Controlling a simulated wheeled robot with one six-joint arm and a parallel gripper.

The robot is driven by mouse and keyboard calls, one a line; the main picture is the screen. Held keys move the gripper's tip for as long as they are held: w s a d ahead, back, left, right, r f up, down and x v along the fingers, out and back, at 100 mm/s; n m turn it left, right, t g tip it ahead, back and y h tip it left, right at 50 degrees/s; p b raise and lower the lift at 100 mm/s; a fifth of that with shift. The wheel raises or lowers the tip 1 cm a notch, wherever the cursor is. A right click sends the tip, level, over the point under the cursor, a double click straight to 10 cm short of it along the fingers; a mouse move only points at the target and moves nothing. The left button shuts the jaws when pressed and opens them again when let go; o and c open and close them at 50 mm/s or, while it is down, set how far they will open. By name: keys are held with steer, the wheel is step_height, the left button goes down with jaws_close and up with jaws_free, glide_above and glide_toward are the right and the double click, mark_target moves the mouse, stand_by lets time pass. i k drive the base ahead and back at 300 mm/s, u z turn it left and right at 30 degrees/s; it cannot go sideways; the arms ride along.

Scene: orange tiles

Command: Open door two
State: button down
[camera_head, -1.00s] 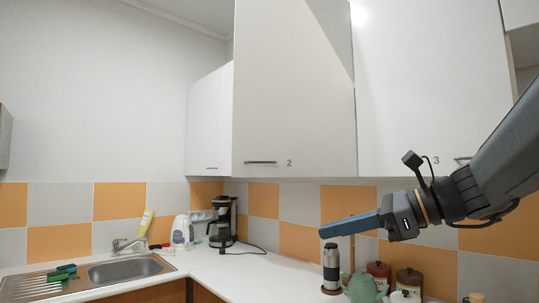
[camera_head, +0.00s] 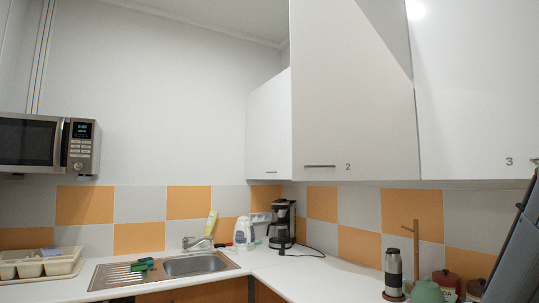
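Door two (camera_head: 355,100) is a white upper cabinet door right of centre, marked with a small "2". Its horizontal bar handle (camera_head: 320,166) sits near its lower left corner. The door looks swung partly out, with a grey slanted area showing at its upper right. Part of my arm shows at the right edge, but my gripper is outside the picture.
A door marked 3 (camera_head: 470,90) is to the right, and a smaller white cabinet (camera_head: 268,125) to the left. Below are a coffee maker (camera_head: 282,224), a sink (camera_head: 200,265), a flask (camera_head: 393,272) and a green teapot (camera_head: 425,291). A microwave (camera_head: 48,144) is at left.

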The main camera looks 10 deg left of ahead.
mark_target(353, 112)
steer(key=u, duration=1.9)
steer(key=i, duration=2.95)
steer(key=z, duration=2.95)
